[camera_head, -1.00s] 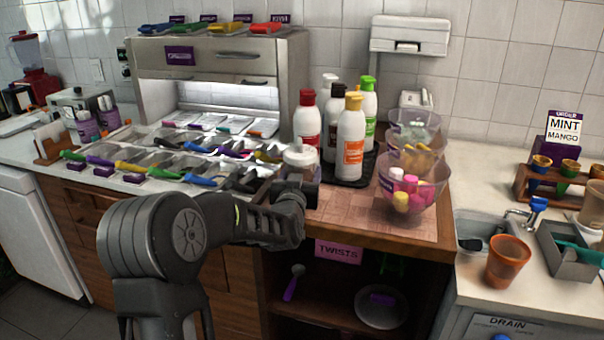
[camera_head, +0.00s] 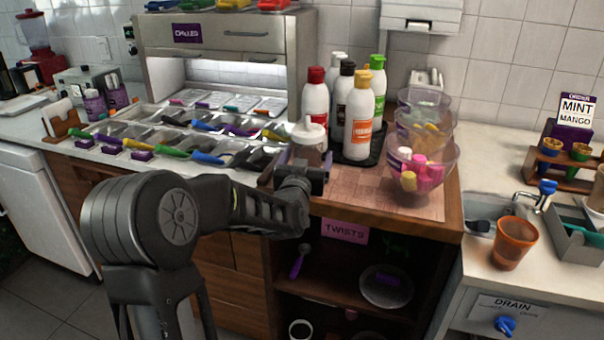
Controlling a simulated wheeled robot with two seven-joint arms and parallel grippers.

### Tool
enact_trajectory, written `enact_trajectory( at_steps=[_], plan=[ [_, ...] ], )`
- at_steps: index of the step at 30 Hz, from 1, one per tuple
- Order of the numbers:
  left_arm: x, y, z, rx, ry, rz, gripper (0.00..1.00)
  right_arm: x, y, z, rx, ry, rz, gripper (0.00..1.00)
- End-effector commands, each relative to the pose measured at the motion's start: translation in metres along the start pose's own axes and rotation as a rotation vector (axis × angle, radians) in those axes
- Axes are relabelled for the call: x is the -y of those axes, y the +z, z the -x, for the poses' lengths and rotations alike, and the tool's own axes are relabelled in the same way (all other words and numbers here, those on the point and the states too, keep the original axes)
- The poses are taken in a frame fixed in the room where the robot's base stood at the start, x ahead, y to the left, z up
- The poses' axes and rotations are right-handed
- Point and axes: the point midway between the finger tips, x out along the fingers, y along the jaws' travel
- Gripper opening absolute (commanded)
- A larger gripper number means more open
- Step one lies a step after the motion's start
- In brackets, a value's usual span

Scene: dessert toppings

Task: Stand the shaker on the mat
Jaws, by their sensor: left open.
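The shaker (camera_head: 308,142), a clear jar with a whitish domed lid, stands upright at the left end of the pinkish woven mat (camera_head: 345,192) on the wooden counter. My left gripper (camera_head: 307,160) reaches in from the front and is open, with its fingers on either side of the shaker. The gripper body hides the shaker's base, so I cannot tell exactly how it rests on the mat. My right gripper is not in view.
Several squeeze bottles (camera_head: 359,124) stand on a black tray (camera_head: 367,159) just behind the mat. Stacked clear bowls (camera_head: 440,186) with colourful pieces sit on the mat's right part. Topping bins (camera_head: 140,132) lie left of the shaker. The mat's front middle is clear.

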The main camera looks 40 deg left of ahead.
Motion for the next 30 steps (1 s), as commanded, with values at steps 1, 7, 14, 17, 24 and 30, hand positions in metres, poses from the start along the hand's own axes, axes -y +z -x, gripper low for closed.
enact_trajectory(
  at_steps=[1, 7, 14, 17, 24, 30],
  plan=[
    [0.000, 0.000, 0.011, -0.002, 0.001, 0.001, 0.85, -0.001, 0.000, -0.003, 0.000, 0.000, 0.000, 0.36],
    [0.001, 0.000, 0.054, -0.002, -0.001, 0.002, 0.85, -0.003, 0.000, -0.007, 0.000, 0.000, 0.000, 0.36],
    [0.000, 0.000, 0.083, -0.001, 0.000, 0.001, 0.85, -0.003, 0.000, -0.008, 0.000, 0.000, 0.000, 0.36],
    [0.000, 0.000, 0.087, -0.001, 0.000, 0.001, 0.85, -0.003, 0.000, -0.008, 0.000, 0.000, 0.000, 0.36],
    [0.000, 0.000, 0.087, -0.001, 0.000, 0.000, 0.85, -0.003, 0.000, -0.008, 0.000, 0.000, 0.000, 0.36],
    [0.000, 0.000, 0.087, 0.000, -0.001, 0.000, 0.85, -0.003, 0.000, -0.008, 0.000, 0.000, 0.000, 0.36]
  ],
)
